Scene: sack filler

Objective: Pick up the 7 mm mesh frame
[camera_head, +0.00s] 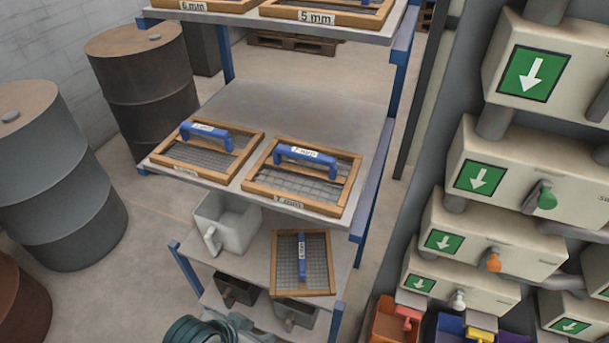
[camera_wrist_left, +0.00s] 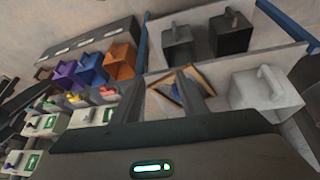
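The 7 mm mesh frame (camera_head: 338,165) lies flat at the right of the middle shelf in the head view, wooden-rimmed with grey mesh and a blue handle; its label appears to read 7 mm. A similar frame (camera_head: 172,156) lies left of it, its label hard to read. A third frame (camera_head: 327,262) rests tilted on the lower shelf. My left gripper (camera_wrist_left: 181,80) shows in the left wrist view with two dark fingers apart and nothing held between them. A wooden frame with a blue handle shows beyond the fingers. My right gripper is not in view.
The middle shelf (camera_head: 300,105) is bare behind the frames. The top shelf holds a 5 mm frame (camera_head: 335,12) and another. A white bin (camera_head: 228,228) and dark bins stand below. Drums (camera_head: 60,180) stand left; dispensers with green arrow signs (camera_head: 535,72) line the right.

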